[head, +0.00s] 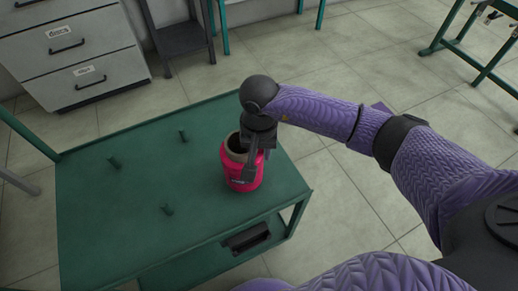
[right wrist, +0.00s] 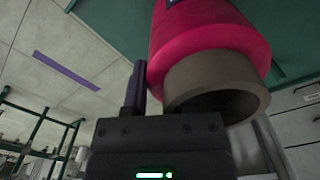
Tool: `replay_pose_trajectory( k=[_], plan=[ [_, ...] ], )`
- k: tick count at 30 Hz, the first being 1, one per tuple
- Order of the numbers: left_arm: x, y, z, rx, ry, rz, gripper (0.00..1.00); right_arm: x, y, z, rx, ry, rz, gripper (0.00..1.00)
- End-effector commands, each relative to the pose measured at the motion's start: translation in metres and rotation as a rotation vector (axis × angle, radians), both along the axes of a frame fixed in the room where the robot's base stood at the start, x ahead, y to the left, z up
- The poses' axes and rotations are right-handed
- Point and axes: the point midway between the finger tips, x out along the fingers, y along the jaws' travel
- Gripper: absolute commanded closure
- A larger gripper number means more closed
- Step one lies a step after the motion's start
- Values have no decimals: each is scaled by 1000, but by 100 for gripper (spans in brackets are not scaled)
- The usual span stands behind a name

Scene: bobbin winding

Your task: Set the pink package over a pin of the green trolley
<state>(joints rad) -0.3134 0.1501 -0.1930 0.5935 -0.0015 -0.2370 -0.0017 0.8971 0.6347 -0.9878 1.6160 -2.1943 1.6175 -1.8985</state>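The pink package (head: 238,176) stands upright at the right side of the green trolley (head: 95,215), its hollow brown core opening upward. Its base seems to be on or just above the top; which I cannot tell. Any pin under the package is hidden. My right gripper (head: 258,168) points down at the package's right side. In the right wrist view one finger lies beside the pink package (right wrist: 205,42); the other is hidden, so its grip is unclear. My left gripper is out of view.
A grey drawer cabinet (head: 80,52) stands at the back left, with a dark stand (head: 183,38) beside it. A green-framed bench (head: 462,48) is at the far right.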

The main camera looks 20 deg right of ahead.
Motion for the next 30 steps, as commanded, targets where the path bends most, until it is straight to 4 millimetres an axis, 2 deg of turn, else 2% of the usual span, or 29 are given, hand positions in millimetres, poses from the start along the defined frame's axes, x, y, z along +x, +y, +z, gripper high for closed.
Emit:
replay_pose_trajectory(
  k=[1,4,13,18,22,26,30],
  plan=[
    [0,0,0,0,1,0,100,0,0,0,0,0,0,54],
    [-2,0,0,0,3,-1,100,0,0,0,0,0,0,32],
    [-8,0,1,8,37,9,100,0,0,0,0,1,0,32],
    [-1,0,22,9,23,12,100,1,0,49,-1,-8,0,32],
    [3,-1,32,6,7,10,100,1,0,80,0,-6,0,32],
    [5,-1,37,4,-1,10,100,1,0,96,0,-3,0,32],
    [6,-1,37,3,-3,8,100,0,0,100,-1,0,0,32]
  ],
)
